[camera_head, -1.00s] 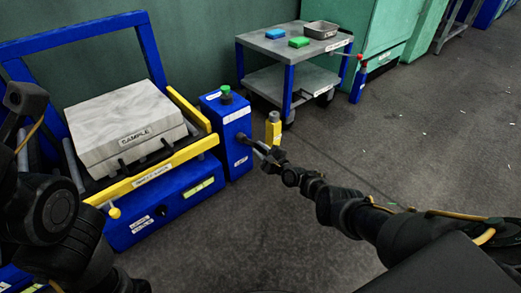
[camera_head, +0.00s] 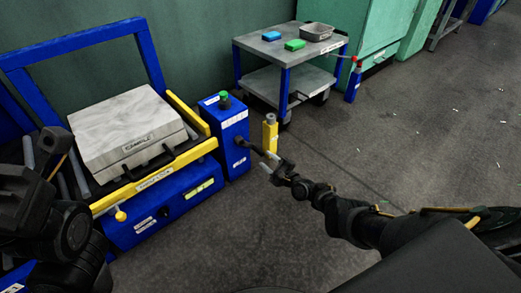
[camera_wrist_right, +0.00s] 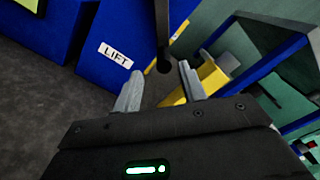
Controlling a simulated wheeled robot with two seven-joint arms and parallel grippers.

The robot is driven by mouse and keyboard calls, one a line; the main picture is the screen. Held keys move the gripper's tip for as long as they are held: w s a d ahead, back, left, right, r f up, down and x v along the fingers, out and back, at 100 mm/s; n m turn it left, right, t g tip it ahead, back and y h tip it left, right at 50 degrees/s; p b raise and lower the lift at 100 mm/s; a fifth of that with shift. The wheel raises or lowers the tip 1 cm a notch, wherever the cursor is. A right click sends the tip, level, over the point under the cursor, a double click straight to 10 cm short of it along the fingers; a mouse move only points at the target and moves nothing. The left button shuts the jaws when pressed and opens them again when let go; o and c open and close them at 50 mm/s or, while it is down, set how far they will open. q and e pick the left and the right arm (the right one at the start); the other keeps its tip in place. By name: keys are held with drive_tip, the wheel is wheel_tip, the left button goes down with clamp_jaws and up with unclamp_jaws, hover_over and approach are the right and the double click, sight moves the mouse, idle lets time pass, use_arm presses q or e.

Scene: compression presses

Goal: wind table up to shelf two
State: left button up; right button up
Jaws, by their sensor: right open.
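The blue lift table (camera_head: 190,205) has a yellow rail (camera_head: 160,178) and carries a pale case (camera_head: 125,130) with a dark handle. A blue box (camera_head: 228,143) with a green button (camera_head: 224,97) stands at its right end; a LIFT label (camera_wrist_right: 115,54) shows on blue in the right wrist view. A dark crank (camera_head: 247,146) sticks out from the box. My right gripper (camera_head: 270,161) is open at the crank's outer end. In the right wrist view the dark rod end (camera_wrist_right: 164,64) lies just beyond the empty fingertips. My left arm shows at left; its jaws are unclear.
A yellow post (camera_head: 270,134) with a grey top stands close behind my right gripper. A grey two-shelf cart (camera_head: 290,82) holds blue and green blocks and a tray on top. Open floor lies to the right.

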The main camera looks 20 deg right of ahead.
drive_tip(key=shift+p+v, duration=0.65)
drive_tip(key=shift+v, duration=1.35)
